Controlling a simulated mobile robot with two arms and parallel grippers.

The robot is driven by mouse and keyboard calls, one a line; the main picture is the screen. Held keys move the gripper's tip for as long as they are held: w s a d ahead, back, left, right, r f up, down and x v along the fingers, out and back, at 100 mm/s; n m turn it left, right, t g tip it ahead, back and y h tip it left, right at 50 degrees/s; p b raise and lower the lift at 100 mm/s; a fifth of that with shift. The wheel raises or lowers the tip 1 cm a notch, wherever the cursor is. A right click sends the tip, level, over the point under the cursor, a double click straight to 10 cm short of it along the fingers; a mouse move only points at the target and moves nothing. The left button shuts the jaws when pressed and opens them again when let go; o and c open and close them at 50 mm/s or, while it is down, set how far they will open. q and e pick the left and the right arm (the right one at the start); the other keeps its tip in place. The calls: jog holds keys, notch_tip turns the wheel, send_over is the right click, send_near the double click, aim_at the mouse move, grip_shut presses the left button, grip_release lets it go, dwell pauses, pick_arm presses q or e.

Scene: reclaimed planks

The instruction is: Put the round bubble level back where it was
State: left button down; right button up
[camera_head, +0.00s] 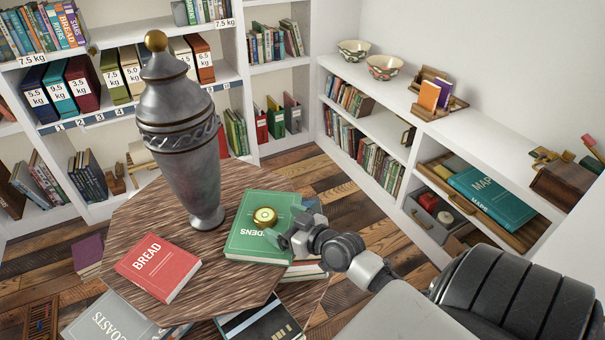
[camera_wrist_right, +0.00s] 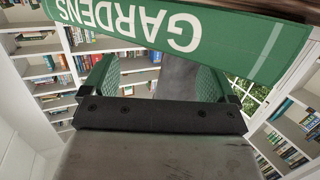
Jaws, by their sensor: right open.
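The round bubble level (camera_head: 264,215) is a small brass-rimmed disc with a yellow-green face. It appears to lie on the green GARDENS book (camera_head: 246,238), near that book's right side, on the wooden table. My right gripper (camera_head: 289,224) is open, just right of the level in the head view, at the book's right edge. In the right wrist view the gripper fingers (camera_wrist_right: 155,82) are spread apart with nothing visible between them. The GARDENS book (camera_wrist_right: 190,32) crosses the top of that view, and the level does not show there. My left gripper is not in view.
A tall grey urn (camera_head: 188,140) with a gold knob stands on the table (camera_head: 140,222), left of the GARDENS book. A red BREAD book (camera_head: 158,267) lies in front.

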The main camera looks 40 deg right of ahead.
jog(key=v, duration=0.7)
dwell(0.5)
